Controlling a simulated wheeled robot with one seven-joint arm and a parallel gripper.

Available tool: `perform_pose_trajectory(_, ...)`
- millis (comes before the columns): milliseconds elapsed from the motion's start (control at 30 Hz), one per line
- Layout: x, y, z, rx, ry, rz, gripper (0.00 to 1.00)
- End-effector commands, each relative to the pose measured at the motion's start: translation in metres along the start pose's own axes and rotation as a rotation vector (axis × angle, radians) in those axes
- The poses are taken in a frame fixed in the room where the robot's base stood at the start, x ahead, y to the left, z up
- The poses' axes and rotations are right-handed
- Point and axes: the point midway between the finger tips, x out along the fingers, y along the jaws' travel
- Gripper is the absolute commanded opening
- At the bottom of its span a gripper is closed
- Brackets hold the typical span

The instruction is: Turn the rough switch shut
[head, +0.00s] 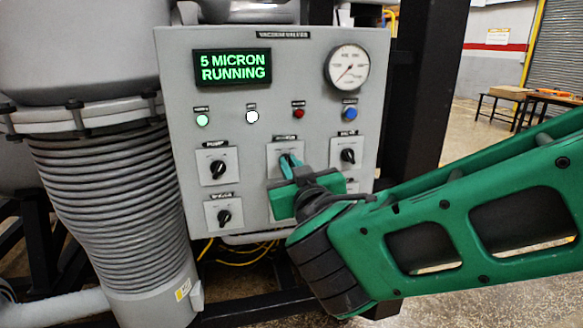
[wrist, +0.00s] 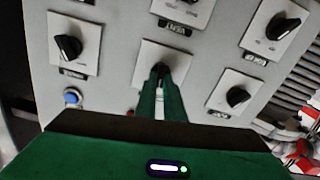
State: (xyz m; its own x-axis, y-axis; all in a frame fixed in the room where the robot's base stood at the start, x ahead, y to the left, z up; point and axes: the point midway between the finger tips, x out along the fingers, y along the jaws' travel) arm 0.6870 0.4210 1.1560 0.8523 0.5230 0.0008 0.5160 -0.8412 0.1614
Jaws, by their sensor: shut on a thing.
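The grey control panel (head: 240,120) carries several black rotary switches on white square plates. My gripper (head: 288,163) is at the upper middle switch plate (head: 273,163), with its green fingers closed around that switch's knob. The wrist view sees the panel upside down. There my gripper (wrist: 161,88) is shut on the dark knob of the middle switch (wrist: 158,69), which is mostly hidden between the fingers. Its knob angle is hard to tell. The small label above this switch is too blurred to read surely, so I cannot confirm it says rough.
Other switches stand close by: left (head: 217,168), right (head: 348,156) and lower left (head: 223,216). A display (head: 233,67) reads "5 MICRON RUNNING". A gauge (head: 347,67) and a blue button (head: 350,113) are at upper right. A bellows pipe (head: 110,190) stands left.

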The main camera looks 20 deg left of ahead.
Motion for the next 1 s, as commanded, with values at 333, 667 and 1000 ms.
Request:
perform_pose_trajectory(333,-0.0004,-0.0007,0.0039,-0.253,-0.008,0.000,0.00)
perform_pose_trajectory(667,-0.0005,-0.0012,0.0046,-0.364,-0.009,0.000,0.00)
perform_pose_trajectory(1000,-0.0005,-0.0012,0.0051,-0.381,-0.010,0.000,0.00)
